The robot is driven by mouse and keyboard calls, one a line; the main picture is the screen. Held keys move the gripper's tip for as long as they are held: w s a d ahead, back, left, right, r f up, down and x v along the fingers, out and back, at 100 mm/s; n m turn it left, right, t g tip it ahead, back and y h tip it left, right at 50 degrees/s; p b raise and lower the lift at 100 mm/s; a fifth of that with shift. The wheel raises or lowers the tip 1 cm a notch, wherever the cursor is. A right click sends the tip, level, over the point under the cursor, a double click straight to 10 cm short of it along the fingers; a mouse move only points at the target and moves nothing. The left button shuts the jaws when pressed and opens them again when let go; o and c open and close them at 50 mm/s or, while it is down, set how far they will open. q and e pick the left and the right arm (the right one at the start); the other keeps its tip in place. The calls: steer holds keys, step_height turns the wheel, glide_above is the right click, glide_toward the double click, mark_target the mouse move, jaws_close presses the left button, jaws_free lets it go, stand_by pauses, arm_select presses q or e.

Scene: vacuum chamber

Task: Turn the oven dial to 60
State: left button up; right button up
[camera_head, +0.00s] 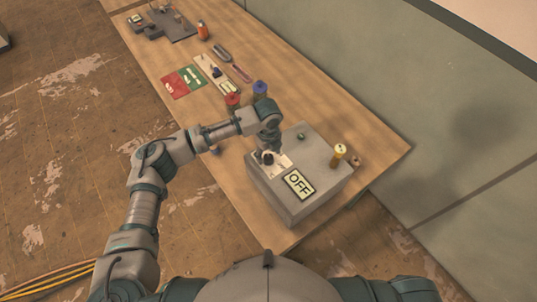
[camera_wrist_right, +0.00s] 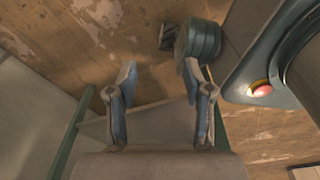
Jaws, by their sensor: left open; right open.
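The oven appears to be the grey box (camera_head: 318,205) at the near end of the wooden table, with an OFF sign on its top. A small black dial (camera_head: 268,157) sits on a pale plate (camera_head: 281,168) at the left part of the box's top. My left gripper (camera_head: 270,150) points down right at the dial and partly covers it. I cannot tell whether its fingers touch the dial. The dial's marks are too small to read. My right gripper (camera_wrist_right: 157,75) is open and empty in the right wrist view, away from the box.
Red-topped (camera_head: 232,100) and blue-topped (camera_head: 260,90) cylinders stand behind my left forearm. Red and green cards (camera_head: 183,82) and tools lie farther along the table. A wall runs along the right.

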arm_select(q)
steer(key=shift+s+f, duration=0.15)
steer(key=shift+f, duration=0.65)
steer(key=shift+d+f, duration=0.1)
steer(key=shift+f, duration=0.15)
steer(key=shift+d, duration=0.15)
steer(key=c, duration=1.2)
steer(key=shift+o, duration=0.3)
steer(key=shift+a, duration=0.2)
arm_select(e)
steer(key=shift+s+a, duration=0.2)
steer(key=shift+s, duration=0.85)
